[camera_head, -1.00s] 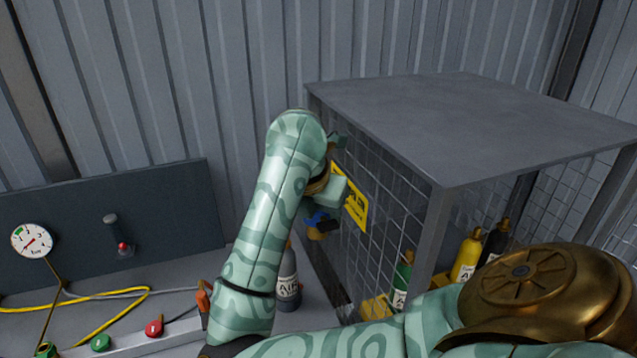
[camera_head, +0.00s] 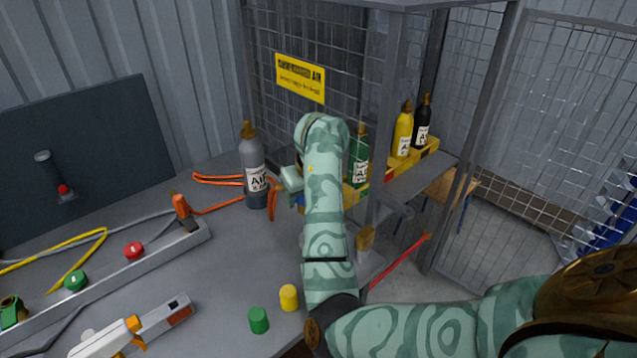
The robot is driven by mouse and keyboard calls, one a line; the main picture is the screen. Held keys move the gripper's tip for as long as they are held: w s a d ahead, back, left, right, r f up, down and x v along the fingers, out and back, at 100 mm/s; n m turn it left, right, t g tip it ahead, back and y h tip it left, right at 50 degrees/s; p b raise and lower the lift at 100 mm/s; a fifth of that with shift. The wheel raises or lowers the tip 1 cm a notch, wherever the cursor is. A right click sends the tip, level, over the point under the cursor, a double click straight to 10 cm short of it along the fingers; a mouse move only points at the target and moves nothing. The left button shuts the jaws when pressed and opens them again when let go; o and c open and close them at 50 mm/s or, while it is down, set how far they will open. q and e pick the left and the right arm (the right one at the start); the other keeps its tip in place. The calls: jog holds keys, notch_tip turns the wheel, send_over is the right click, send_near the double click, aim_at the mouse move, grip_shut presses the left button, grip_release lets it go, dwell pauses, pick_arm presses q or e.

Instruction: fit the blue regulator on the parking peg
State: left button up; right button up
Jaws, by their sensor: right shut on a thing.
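My right gripper (camera_head: 291,186) hangs below my patterned green wrist, to the right of the grey air cylinder (camera_head: 254,170). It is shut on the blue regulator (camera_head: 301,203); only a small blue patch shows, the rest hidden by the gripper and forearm. I cannot tell for sure which thing is the parking peg. A brass-topped post (camera_head: 366,240) stands just right of my forearm. A grey stub with a red knob (camera_head: 62,189) sits on the dark panel at left. My left gripper is not in view.
A mesh cage at right holds green (camera_head: 358,158), yellow (camera_head: 403,132) and black (camera_head: 424,121) bottles. A green cap (camera_head: 258,320), a yellow cap (camera_head: 289,297) and a white-orange tool (camera_head: 110,338) lie in front.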

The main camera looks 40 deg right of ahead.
jog(key=shift+s+f, duration=0.15)
jog(key=shift+f, duration=0.3)
jog(key=shift+f+b, duration=0.35)
jog(key=shift+b, duration=0.15)
jog(key=shift+f+b, duration=0.65)
jog(key=shift+f, duration=0.1)
jog(key=shift+f+b, duration=0.55)
jog(key=shift+f, duration=0.05)
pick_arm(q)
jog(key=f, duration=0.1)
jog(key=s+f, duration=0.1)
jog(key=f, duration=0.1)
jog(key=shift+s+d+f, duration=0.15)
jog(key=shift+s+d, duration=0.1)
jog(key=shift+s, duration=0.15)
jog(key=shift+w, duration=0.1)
pick_arm(e)
jog(key=shift+f, duration=0.2)
jog(key=shift+f, duration=0.2)
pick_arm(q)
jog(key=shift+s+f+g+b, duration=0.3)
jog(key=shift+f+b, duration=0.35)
pick_arm(e)
jog(key=shift+f, duration=1.05)
